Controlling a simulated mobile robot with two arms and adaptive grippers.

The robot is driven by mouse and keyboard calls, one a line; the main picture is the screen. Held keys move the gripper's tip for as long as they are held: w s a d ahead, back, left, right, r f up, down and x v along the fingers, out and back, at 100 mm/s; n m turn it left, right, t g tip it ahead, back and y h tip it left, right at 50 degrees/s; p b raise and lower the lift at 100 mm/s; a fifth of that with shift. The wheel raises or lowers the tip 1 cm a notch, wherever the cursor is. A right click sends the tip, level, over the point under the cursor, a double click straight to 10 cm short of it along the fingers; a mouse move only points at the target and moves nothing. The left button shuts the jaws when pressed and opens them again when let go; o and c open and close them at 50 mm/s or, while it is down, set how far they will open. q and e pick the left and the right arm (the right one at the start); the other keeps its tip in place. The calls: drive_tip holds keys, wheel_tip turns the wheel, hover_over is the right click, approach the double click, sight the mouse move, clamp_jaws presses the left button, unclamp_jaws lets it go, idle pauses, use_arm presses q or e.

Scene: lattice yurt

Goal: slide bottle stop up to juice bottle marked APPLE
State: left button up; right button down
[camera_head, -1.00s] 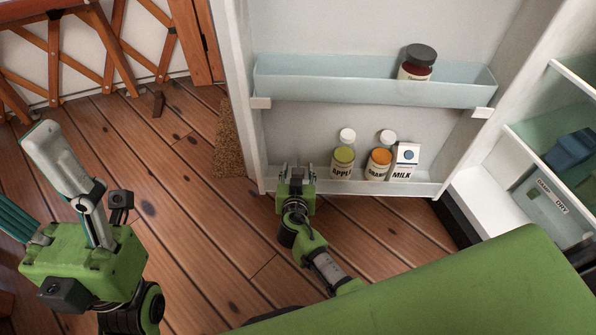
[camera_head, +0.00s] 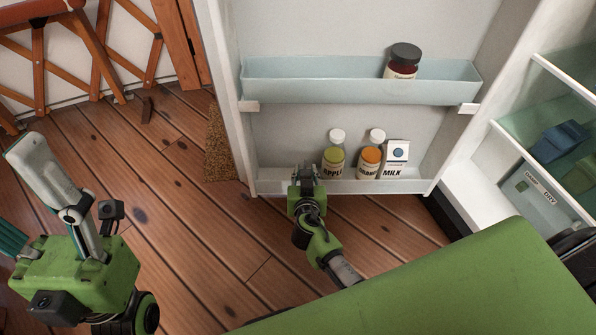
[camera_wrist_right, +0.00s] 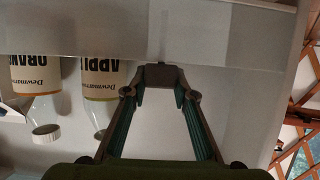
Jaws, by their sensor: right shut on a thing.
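The juice bottle marked APPLE (camera_head: 333,160) stands on the lower fridge-door shelf, white-capped with a yellow-green body. In the right wrist view it appears upside down (camera_wrist_right: 101,80). My right gripper (camera_head: 306,172) is at the shelf, just left of this bottle. Its fingers are shut on the bottle stop, a small dark block (camera_wrist_right: 159,75) at the shelf rail. A narrow gap shows between the stop and the APPLE bottle. The stop is mostly hidden by the gripper in the head view.
An ORANGE juice bottle (camera_head: 370,158) and a MILK carton (camera_head: 396,160) stand right of the APPLE bottle. A dark-lidded jar (camera_head: 402,62) sits in the upper door bin (camera_head: 320,83). The lower shelf's left end is clear.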

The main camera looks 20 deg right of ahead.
drive_tip(key=c, duration=1.6)
unclamp_jaws()
drive_tip(key=shift+c, duration=0.2)
drive_tip(key=shift+s+a, duration=0.1)
drive_tip(key=shift+s, duration=0.05)
drive_tip(key=v, duration=1.1)
drive_tip(key=shift+s+r, duration=0.25)
drive_tip(key=shift+s, duration=0.05)
drive_tip(key=shift+a, duration=0.15)
